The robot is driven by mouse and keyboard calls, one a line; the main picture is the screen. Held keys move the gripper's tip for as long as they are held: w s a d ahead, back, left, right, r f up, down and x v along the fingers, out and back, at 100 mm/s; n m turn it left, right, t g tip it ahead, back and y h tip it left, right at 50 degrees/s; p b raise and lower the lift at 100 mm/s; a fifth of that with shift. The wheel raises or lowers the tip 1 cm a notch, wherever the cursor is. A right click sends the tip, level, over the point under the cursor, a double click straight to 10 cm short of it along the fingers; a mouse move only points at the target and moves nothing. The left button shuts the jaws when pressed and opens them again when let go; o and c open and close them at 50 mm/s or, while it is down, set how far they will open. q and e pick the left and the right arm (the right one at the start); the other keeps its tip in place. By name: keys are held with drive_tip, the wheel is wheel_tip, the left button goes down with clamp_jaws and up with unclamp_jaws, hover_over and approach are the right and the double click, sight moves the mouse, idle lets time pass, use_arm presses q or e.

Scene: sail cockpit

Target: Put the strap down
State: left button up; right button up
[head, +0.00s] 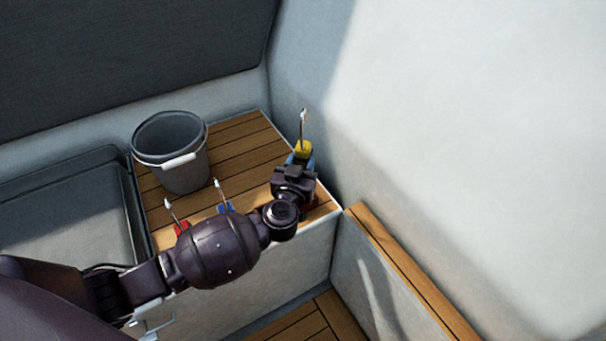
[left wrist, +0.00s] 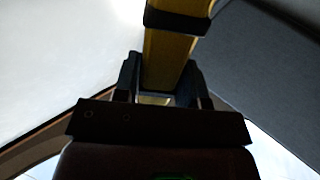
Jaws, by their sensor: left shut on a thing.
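A yellow strap (head: 303,150) with an upright metal hook sits at the tip of my left gripper (head: 300,164), over the right end of the wooden seat top (head: 235,133). My left gripper is shut on the yellow strap. In the left wrist view the yellow strap (left wrist: 168,58), with a dark band across it, runs up from between the two fingers (left wrist: 160,85). I cannot tell whether the strap touches the seat top, because my gripper and wrist hide its lower part. My right gripper is not in view.
A grey bucket (head: 170,150) with a white handle grip stands on the seat top. A red piece (head: 181,228) and a blue piece (head: 226,208), each with a metal hook, are near the front edge, partly behind my arm. A pale wall (head: 450,120) rises close at right.

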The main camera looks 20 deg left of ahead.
use_arm(q)
wheel_tip(320, 180, down, 4)
drive_tip(key=shift+s+r+b, duration=0.1)
drive_tip(key=shift+r+b, duration=0.15)
drive_tip(key=shift+b, duration=0.4)
drive_tip(key=shift+f, duration=0.35)
drive_tip(key=shift+r, duration=0.3)
drive_tip(key=shift+f, duration=0.5)
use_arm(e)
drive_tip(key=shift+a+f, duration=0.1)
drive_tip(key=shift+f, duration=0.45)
use_arm(q)
drive_tip(key=shift+f, duration=0.2)
drive_tip(key=o, duration=1.1)
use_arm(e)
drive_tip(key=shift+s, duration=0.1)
